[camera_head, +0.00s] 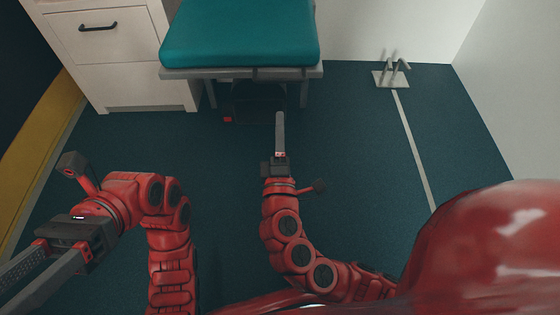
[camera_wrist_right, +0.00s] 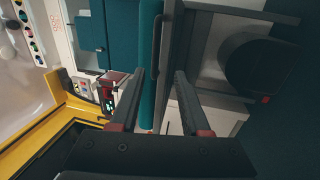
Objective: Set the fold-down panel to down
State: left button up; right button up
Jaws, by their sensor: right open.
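A teal padded bench (camera_head: 240,35) stands at the top of the head view, with a grey panel edge (camera_head: 200,73) below its front. In the right wrist view, turned sideways, the grey panel (camera_wrist_right: 178,40) runs beside the teal pad (camera_wrist_right: 149,45), with a dark bar handle (camera_wrist_right: 157,40) between them. I cannot tell for sure that this is the fold-down panel. My right gripper (camera_head: 280,117) points at the bench front; its open, empty fingers (camera_wrist_right: 160,74) are apart from the handle. My left gripper (camera_head: 25,280) is open and empty at lower left, fingertips cut off.
A white drawer cabinet (camera_head: 130,85) stands left of the bench. A dark box-like thing (camera_head: 250,105) lies under the bench. A metal floor fitting (camera_head: 390,78) stands to the right. The blue floor (camera_head: 350,150) between is clear.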

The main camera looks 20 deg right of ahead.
pick_arm(q)
jog(key=shift+w+d+n+g+h+p, duration=0.55)
jog(key=shift+w+d+g, duration=0.25)
jog(key=shift+w+g, duration=0.3)
pick_arm(e)
jog(key=v, duration=0.7)
jog(key=shift+a+f, duration=0.1)
jog(key=shift+f, duration=0.05)
